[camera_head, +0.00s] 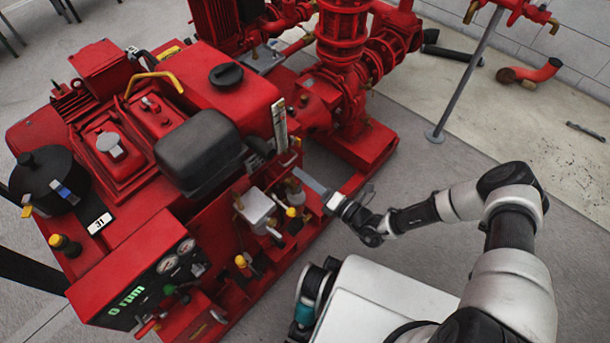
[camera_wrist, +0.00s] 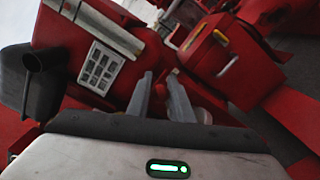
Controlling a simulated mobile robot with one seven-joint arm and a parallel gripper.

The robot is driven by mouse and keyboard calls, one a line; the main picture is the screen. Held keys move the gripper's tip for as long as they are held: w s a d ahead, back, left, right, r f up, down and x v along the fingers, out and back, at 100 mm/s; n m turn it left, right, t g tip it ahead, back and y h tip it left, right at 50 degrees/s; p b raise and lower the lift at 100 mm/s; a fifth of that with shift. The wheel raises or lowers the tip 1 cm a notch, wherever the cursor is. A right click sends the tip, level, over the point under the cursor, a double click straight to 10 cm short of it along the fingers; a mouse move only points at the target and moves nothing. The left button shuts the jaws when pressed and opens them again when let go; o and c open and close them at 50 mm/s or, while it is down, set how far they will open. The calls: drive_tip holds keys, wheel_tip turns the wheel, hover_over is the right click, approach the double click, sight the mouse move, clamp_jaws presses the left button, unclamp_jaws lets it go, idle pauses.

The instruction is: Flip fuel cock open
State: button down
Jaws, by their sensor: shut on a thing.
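My gripper (camera_head: 304,177) reaches in from the right to the near side of the red pumpset (camera_head: 160,215). It also shows in the wrist view (camera_wrist: 163,84), its two grey fingers pointing at the red machine with a narrow gap between their tips. It is shut on a small part there, which I take to be the fuel cock. That part is mostly hidden by the fingers, and I cannot make out its lever angle. A small red piece shows just beside the right fingertip in the wrist view.
A white fitting (camera_head: 256,208) and yellow-capped parts (camera_head: 291,212) sit close below my gripper. A silver tube (camera_wrist: 103,29) and a white label plate (camera_wrist: 101,68) lie left of the fingers.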

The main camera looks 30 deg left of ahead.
drive_tip(key=shift+s, duration=0.1)
drive_tip(key=c, duration=1.6)
unclamp_jaws()
drive_tip(key=shift+d, duration=0.1)
drive_tip(key=p+v, duration=0.2)
drive_tip(key=v, duration=1.5)
drive_tip(key=shift+d+r, duration=0.1)
